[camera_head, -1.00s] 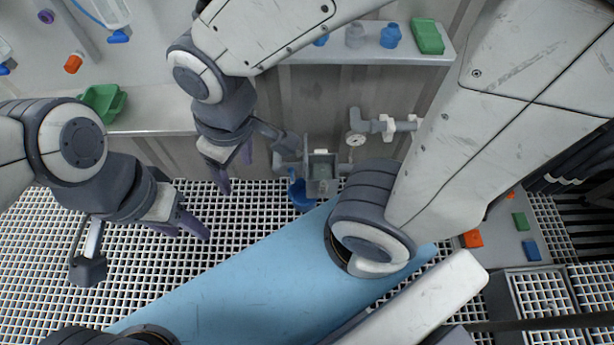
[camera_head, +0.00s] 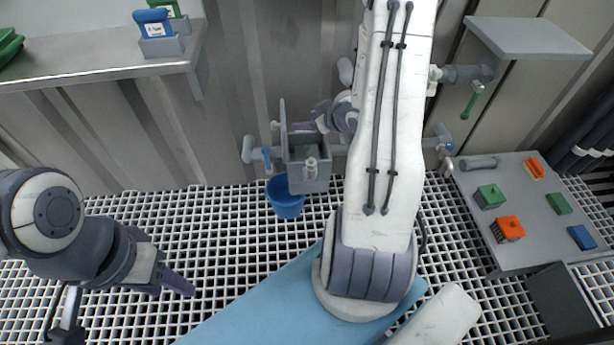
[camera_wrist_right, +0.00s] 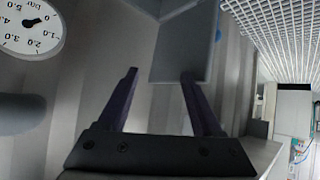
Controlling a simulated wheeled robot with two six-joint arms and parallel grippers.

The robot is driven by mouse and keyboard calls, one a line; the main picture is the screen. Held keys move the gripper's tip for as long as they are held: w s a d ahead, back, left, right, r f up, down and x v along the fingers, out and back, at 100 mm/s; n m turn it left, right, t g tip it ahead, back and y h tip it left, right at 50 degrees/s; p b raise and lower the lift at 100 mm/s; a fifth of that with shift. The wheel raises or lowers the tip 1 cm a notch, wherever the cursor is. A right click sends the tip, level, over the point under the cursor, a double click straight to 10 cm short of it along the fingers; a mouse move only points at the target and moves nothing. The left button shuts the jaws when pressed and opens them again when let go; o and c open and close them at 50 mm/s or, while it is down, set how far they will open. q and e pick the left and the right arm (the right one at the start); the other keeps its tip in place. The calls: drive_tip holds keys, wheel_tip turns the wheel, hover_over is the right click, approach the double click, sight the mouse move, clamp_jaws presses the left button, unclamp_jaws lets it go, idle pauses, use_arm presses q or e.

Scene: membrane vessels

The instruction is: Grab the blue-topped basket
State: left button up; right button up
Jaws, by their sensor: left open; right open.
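No basket with a blue top can be picked out with certainty. A green-topped basket (camera_head: 490,196) and an orange-topped basket (camera_head: 508,229) stand on the right-hand table. A flat blue piece (camera_head: 582,237) lies at that table's right side. A grey open box vessel (camera_head: 309,178) is fixed to the pipe at the wall, its lid raised; its inside is hard to make out. My right gripper (camera_head: 306,126) is beside the raised lid, partly hidden by its wrist. In the right wrist view its fingers (camera_wrist_right: 160,75) are apart, with a grey plate near them. My left gripper (camera_head: 176,284) is open and empty over the grating.
A blue bucket (camera_head: 285,197) hangs below the vessel. A blue-handled labelled item (camera_head: 154,22) stands in a grey holder on the left shelf (camera_head: 90,75). A valve with a green handle (camera_head: 472,103) is at right. A gauge (camera_wrist_right: 30,25) shows in the right wrist view.

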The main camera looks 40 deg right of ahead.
drive_tip(key=s+d+f+m+t+b, duration=0.1)
drive_tip(key=s+d+f+t+b, duration=0.15)
drive_tip(key=f, duration=0.25)
drive_tip(key=b, duration=0.6)
approach(309, 149)
drive_tip(key=x, duration=0.4)
drive_tip(key=shift+w+g, duration=0.4)
drive_tip(key=shift+g, duration=0.05)
drive_tip(key=b+x, duration=0.3)
drive_tip(key=x, duration=0.2)
drive_tip(key=shift+w+f, duration=0.25)
drive_tip(key=shift+w, duration=0.35)
use_arm(q)
wheel_tip(309, 149, down, 14)
drive_tip(key=shift+r, duration=0.15)
use_arm(e)
clamp_jaws()
